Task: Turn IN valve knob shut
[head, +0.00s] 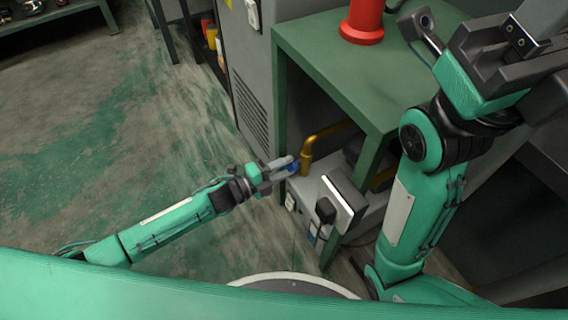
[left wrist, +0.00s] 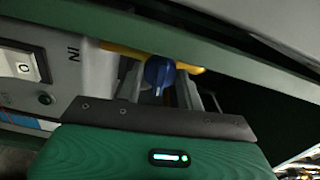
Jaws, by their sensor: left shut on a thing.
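The blue IN valve knob (left wrist: 157,74) sits between the two fingers of my left gripper (left wrist: 160,90) in the left wrist view, beside the printed IN label (left wrist: 73,54). In the head view the same blue knob (head: 293,167) shows at the tips of my left gripper (head: 285,168), which is shut on it. The knob is on a grey machine (head: 310,190) on the green stand's low shelf, near a yellow pipe (head: 308,150). My right gripper (head: 500,60) is raised at the upper right of the head view; its fingertips are not clear.
The green stand (head: 325,50) has a post just behind my left gripper and a red cylinder (head: 362,25) on top. A white rocker switch (left wrist: 22,67) lies left of the knob. The floor (head: 110,130) at the left is clear.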

